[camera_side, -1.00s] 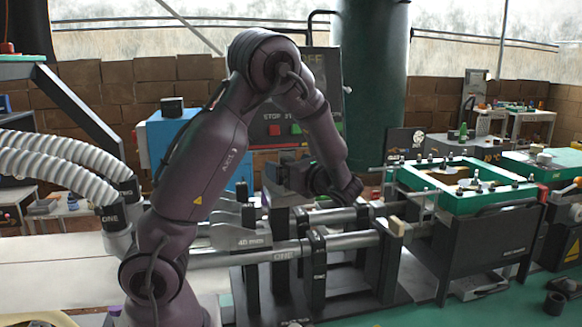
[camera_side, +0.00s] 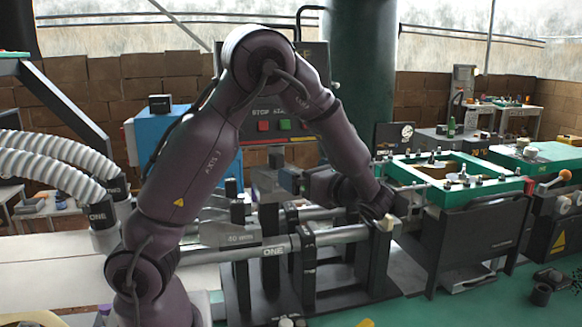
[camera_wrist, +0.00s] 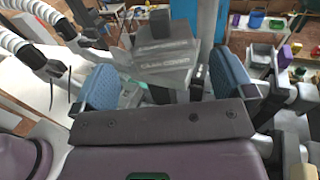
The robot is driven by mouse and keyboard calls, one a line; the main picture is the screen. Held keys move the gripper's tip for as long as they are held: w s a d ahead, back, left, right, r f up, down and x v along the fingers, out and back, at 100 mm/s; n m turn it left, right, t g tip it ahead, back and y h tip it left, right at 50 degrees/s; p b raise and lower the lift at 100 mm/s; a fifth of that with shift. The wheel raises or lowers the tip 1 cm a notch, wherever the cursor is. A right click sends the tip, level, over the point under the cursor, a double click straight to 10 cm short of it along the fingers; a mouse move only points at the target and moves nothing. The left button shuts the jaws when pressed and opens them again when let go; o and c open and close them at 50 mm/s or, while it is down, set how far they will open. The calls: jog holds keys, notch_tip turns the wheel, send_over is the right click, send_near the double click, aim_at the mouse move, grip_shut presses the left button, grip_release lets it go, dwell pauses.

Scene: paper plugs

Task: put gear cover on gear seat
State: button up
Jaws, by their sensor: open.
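The gear cover (camera_wrist: 165,65) is a grey, lettered, block-like piece with a dark knob on top, in the upper middle of the wrist view. My gripper (camera_wrist: 165,80) is open, its two blue finger pads apart on the left and right of the cover's near part. I cannot tell whether either pad touches it. In the side view my gripper (camera_side: 288,181) points left above the rail frame, and a greyish block just left of it may be the cover. I cannot pick out the gear seat with certainty in either view.
Metal rails (camera_side: 330,234) with dark upright plates run under my gripper. A green-framed box (camera_side: 455,185) stands to the right. A dark panel (camera_side: 275,105) with red and green buttons and a blue cabinet (camera_side: 155,140) stand behind. White ribbed hoses (camera_side: 60,160) are at the left.

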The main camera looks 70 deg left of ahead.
jog(key=s+d+r+n+t+h, duration=0.1)
jog(key=s+d+n+t+h, duration=0.3)
jog(key=d+n+t+h, duration=0.2)
jog(key=s+d+r+n+t+h, duration=0.1)
jog(key=s+d+n+t+h, duration=0.4)
jog(key=d+h, duration=0.5)
jog(key=shift+s+d+r+n+t+h, duration=0.3)
jog(key=shift+d+n+t, duration=0.4)
jog(key=shift+d+n, duration=0.55)
